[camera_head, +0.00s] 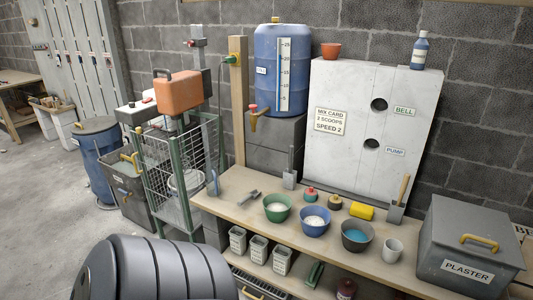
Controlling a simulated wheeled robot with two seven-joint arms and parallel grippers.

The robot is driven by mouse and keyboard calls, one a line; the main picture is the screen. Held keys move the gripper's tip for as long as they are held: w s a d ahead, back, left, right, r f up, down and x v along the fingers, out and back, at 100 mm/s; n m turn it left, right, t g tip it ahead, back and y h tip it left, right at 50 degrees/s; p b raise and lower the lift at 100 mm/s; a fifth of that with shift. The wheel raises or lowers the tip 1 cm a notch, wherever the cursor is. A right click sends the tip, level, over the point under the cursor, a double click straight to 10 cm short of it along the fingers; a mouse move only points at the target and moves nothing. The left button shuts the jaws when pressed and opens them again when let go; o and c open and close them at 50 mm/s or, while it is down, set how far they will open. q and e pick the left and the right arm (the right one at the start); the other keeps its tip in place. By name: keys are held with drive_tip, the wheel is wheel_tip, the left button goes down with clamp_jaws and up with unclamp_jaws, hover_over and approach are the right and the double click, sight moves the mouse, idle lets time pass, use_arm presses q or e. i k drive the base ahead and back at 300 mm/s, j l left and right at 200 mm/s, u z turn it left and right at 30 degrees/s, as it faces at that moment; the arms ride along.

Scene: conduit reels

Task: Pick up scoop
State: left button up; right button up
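A small grey tool that looks like the scoop (248,197) lies on the wooden bench (232,181), left of the green bowl (277,208). A grey flat-bladed tool (290,178) stands upright behind the bowls. Another bladed tool with a wooden handle (402,190) stands at the right, beside the plaster bin. Neither of my grippers is in view.
Blue (314,221) and dark (356,236) bowls, a white cup (392,250) and a yellow sponge (361,211) crowd the bench right of the scoop. A grey plaster bin (468,223) fills its right end. A wire cage (180,165) stands left of the bench.

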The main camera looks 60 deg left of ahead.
sight(249, 197)
drive_tip(key=u, duration=2.05)
drive_tip(key=z, duration=2.2)
drive_tip(key=u, duration=2.2)
drive_tip(key=j, duration=0.1)
drive_tip(key=i+u, duration=0.05)
